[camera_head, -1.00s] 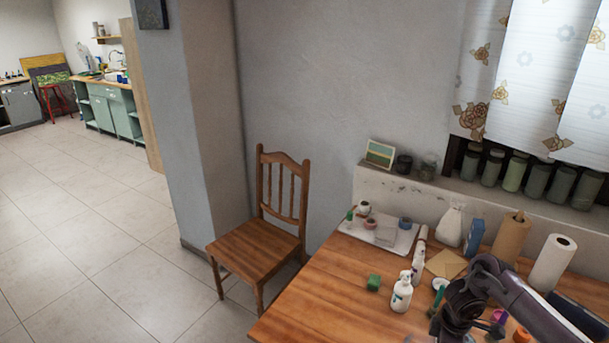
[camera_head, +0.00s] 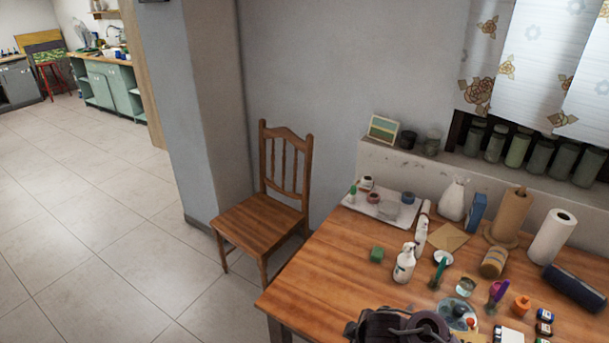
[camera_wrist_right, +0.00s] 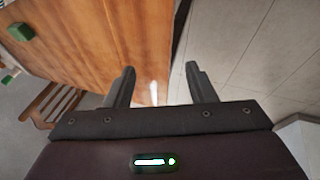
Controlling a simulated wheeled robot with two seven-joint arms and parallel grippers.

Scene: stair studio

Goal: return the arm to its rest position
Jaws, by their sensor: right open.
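My right arm shows in the head view as a dark purple and black part at the bottom edge, over the front of the wooden table (camera_head: 340,265). Its fingertips are not visible in that view. In the right wrist view my right gripper (camera_wrist_right: 165,82) has its two dark fingers spread apart with nothing between them. The table (camera_wrist_right: 120,40) lies behind the fingers on the left, with floor tiles (camera_wrist_right: 250,50) to the right. A green block (camera_wrist_right: 21,31) is at upper left, apart from the gripper. My left gripper is not in view.
The table holds a green block (camera_head: 376,254), a white spray bottle (camera_head: 404,266), a paper towel roll (camera_head: 551,237), a white tray (camera_head: 368,207) and several small jars. A wooden chair (camera_head: 258,220) stands left of it. The tiled floor (camera_head: 110,250) at left is clear.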

